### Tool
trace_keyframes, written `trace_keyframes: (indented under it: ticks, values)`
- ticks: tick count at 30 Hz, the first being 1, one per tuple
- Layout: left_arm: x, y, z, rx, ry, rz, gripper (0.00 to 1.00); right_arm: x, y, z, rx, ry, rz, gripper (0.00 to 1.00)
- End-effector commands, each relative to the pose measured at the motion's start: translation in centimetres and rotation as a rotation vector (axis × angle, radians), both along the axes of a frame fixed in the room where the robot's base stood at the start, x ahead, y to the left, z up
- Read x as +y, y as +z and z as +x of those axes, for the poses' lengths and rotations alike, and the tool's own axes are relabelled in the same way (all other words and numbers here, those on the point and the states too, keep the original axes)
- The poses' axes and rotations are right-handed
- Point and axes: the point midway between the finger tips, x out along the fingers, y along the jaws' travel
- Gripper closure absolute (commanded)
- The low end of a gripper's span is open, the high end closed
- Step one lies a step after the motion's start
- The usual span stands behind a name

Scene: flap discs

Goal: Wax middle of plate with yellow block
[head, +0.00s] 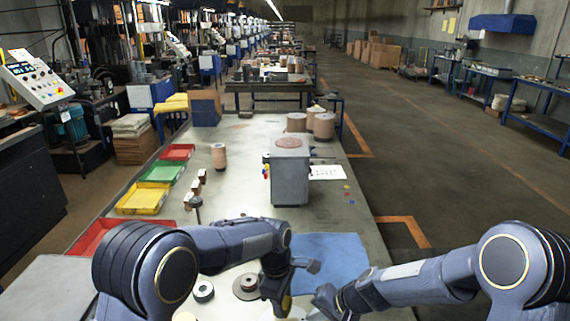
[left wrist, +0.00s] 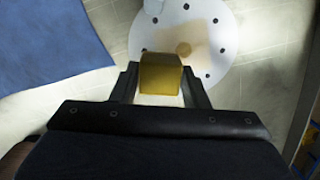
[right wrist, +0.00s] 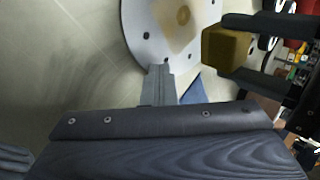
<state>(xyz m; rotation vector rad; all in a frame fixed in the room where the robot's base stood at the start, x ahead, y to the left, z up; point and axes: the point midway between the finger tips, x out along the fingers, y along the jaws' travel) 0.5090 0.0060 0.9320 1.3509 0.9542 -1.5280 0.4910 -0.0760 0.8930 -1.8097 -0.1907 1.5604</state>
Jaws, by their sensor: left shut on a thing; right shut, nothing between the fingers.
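The yellow block (left wrist: 160,74) is held between the fingers of my left gripper (left wrist: 160,85), which is shut on it. The block also shows in the right wrist view (right wrist: 226,46), beside the plate. The plate (left wrist: 222,62) is a pale round disc with dark holes around it and a tan patch in its middle; it also shows in the right wrist view (right wrist: 150,30). In the left wrist view the block overlaps the plate's near edge; I cannot tell if they touch. My right gripper (right wrist: 158,75) is shut and empty, close to the plate's rim.
A blue cloth (head: 325,258) lies on the table right of my left gripper. Dark round discs (head: 204,291) stand left of it. Red, green and yellow trays (head: 143,199) line the left edge. A grey box-shaped machine (head: 289,180) stands further back.

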Motion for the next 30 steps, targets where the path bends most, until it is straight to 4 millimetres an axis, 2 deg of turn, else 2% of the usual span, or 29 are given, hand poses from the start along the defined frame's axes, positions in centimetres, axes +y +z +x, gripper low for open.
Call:
trace_keyframes:
  ticks: [30]
  values:
    - [0.0, -2.4, 0.0, -0.001, 0.000, 0.000, 0.85, 0.0, -0.1, 0.0, 0.002, 0.000, 0.000, 1.00]
